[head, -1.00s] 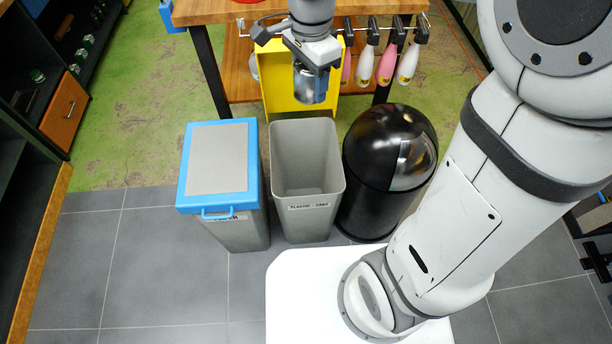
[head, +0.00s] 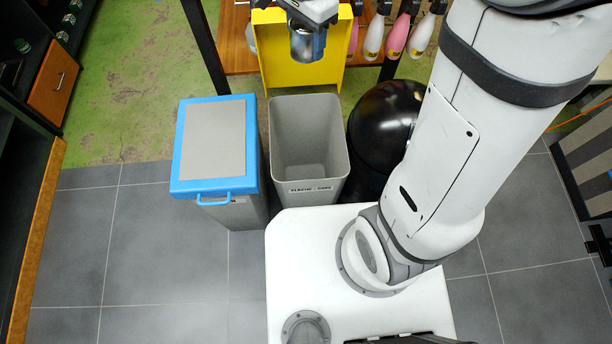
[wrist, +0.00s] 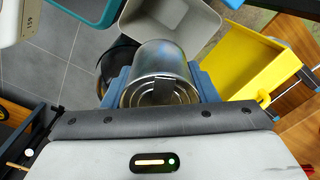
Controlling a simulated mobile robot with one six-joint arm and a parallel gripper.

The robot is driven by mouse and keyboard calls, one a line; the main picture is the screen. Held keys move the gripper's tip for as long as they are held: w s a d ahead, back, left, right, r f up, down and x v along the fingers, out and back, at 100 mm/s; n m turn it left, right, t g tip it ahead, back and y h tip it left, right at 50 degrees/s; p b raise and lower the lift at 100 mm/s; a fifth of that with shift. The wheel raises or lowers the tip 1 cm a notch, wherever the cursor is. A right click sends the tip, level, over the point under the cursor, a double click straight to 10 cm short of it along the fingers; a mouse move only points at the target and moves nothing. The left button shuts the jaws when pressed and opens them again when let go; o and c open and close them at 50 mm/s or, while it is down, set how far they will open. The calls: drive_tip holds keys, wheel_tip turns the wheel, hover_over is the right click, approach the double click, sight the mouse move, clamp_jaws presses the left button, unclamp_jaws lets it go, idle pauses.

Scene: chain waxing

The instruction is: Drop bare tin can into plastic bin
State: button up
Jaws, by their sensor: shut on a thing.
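The bare tin can (wrist: 162,66) is a shiny silver cylinder. My gripper (wrist: 160,88) is shut on it, with a blue finger at each side in the wrist view. In the head view the can (head: 307,44) hangs below my gripper (head: 308,28), in front of the yellow panel and beyond the bin's far rim. The plastic bin (head: 315,186) is a grey open-topped bin with a label on its front, and its visible inside looks empty. Its rim also shows in the wrist view (wrist: 205,12).
A grey bin with a blue-framed lid (head: 214,140) stands left of the open bin. A black domed bin (head: 385,115) stands at its right, partly hidden by my arm. A yellow holder (head: 275,60) and hanging pink and white bottles (head: 396,36) are behind.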

drive_tip(key=w+f+n+b, duration=0.2)
drive_tip(key=f+n+b, duration=0.2)
drive_tip(key=f, duration=1)
drive_tip(key=w+f+n+b, duration=0.2)
drive_tip(key=f+n+b, duration=0.2)
drive_tip(key=f+b, duration=0.4)
drive_tip(key=w+d+f+n+b, duration=0.1)
drive_tip(key=f+n+b, duration=0.3)
drive_tip(key=f, duration=1.7)
drive_tip(key=shift+w+n+b, duration=0.4)
drive_tip(key=shift+w+b, duration=0.5)
drive_tip(key=shift+b, duration=0.2)
drive_tip(key=o, duration=1)
drive_tip(key=shift+o, duration=0.2)
wheel_tip(320, 180, up, 8)
drive_tip(key=p, duration=0.1)
drive_tip(key=shift+p, duration=0.4)
